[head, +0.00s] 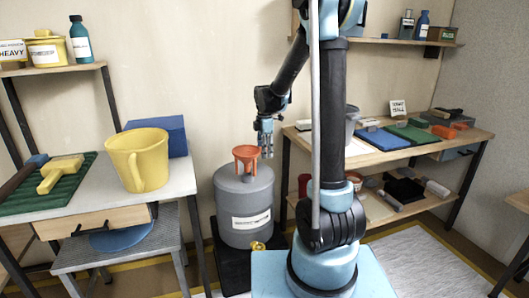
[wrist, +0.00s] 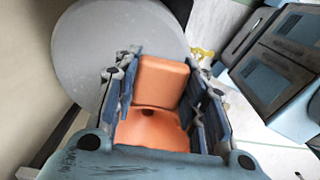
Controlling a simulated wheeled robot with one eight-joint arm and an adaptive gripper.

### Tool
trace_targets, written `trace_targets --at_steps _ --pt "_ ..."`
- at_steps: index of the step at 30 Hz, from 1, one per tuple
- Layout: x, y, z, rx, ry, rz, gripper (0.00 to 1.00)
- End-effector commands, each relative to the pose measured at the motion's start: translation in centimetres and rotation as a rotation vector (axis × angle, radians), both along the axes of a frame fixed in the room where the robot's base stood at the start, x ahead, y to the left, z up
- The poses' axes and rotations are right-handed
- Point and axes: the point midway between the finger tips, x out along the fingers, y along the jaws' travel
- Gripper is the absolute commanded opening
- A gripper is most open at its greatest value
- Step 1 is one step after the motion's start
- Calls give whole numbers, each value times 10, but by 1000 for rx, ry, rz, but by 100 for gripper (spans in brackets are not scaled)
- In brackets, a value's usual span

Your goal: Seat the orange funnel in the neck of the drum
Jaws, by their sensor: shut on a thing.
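The grey drum (head: 244,206), with a white label on its side, stands on a dark base in the middle of the head view. The orange funnel (head: 248,157) is upright above the drum's top, its wide mouth up. Its stem points down at the drum top; I cannot tell whether it is inside the neck, which is hidden. My gripper (head: 267,150) points down at the funnel's right side. In the wrist view my gripper (wrist: 163,100) is shut on the orange funnel (wrist: 150,130), between its blue finger pads. The drum's round top (wrist: 85,50) lies behind it.
A white table (head: 160,182) at left holds a yellow jug (head: 138,158) and a blue box (head: 160,134). A wooden workbench (head: 455,146) with mats stands at right. A small brass-coloured object (head: 258,246) is at the drum's foot.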

Motion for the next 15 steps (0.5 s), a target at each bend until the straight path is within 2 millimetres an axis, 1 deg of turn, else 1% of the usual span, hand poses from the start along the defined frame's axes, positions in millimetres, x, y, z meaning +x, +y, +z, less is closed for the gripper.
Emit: trace_targets --at_steps 15 --pt "0 0 -8 0 0 0 6"
